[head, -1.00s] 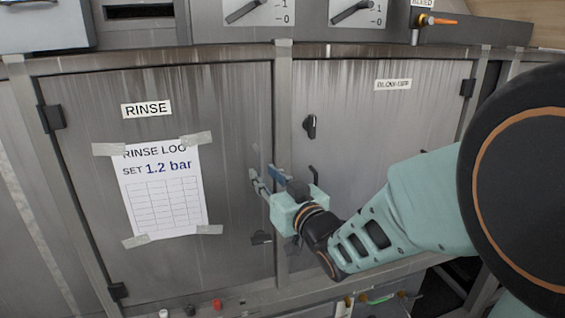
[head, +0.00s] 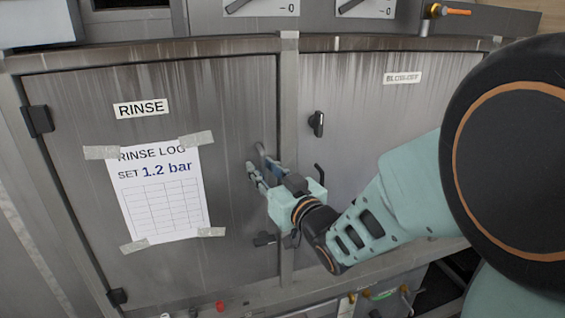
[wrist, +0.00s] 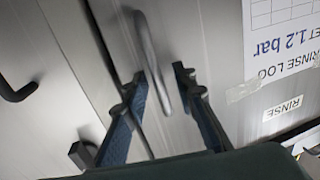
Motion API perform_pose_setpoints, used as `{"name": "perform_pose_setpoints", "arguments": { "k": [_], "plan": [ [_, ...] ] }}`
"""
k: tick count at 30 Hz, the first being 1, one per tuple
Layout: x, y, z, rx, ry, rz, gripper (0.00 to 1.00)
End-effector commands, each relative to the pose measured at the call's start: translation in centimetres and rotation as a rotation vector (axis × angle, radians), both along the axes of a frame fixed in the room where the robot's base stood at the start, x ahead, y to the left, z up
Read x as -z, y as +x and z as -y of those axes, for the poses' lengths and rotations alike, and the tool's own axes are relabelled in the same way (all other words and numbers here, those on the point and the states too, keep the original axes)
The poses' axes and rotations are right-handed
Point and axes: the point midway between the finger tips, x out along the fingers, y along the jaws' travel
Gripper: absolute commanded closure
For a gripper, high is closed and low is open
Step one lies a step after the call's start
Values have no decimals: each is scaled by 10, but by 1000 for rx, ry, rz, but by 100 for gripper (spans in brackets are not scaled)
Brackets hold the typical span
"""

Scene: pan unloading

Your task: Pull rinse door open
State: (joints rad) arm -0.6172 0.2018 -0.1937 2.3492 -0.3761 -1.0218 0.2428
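The rinse door (head: 235,100) is the grey steel door at left in the head view, and it looks closed. It carries a RINSE label (head: 142,109) and a taped log sheet (head: 160,193). Its bar handle (wrist: 149,58) shows in the wrist view, partly hidden by my gripper in the head view. My gripper (head: 256,169) is at the door's right edge. In the wrist view my gripper (wrist: 160,82) is open, with one finger on each side of the handle's lower part. I cannot tell whether either finger touches it.
The blow-off door (head: 385,120) stands to the right, with a dark latch knob (head: 317,123) and its own handle (wrist: 18,92). A frame post (head: 288,110) separates the doors.

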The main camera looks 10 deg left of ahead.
Motion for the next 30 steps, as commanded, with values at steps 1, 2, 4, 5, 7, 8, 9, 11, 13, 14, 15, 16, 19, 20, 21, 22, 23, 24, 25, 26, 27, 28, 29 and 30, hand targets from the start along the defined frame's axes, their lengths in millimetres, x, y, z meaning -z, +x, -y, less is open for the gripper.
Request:
{"name": "perform_pose_setpoints", "arguments": {
  "k": [1,2,4,5,7,8,9,11,13,14,15,16,19,20,21,22,23,24,25,26,27,28,29,30],
  "plan": [
    [0,0,0,0,0,0,75],
    [0,0,0,0,0,0,75],
    [0,0,0,0,0,0,75],
    [0,0,0,0,0,0,78],
    [0,0,0,0,0,0,86],
    [0,0,0,0,0,0,89],
    [0,0,0,0,0,0,94],
    [0,0,0,0,0,0,100],
    [0,0,0,0,0,0,100],
    [0,0,0,0,0,0,100],
    [0,0,0,0,0,0,100],
    [0,0,0,0,0,0,100],
    [0,0,0,0,0,0,100],
    [0,0,0,0,0,0,100],
    [0,0,0,0,0,0,100],
    [0,0,0,0,0,0,100],
    [0,0,0,0,0,0,100],
    [0,0,0,0,1,1,100],
    [0,0,0,1,1,1,100],
    [0,0,0,1,1,1,100],
    [0,0,-1,2,1,1,100],
    [0,0,-1,3,1,1,100],
    [0,0,-1,3,1,1,100],
    [1,0,-2,5,1,0,100]
  ]
}}
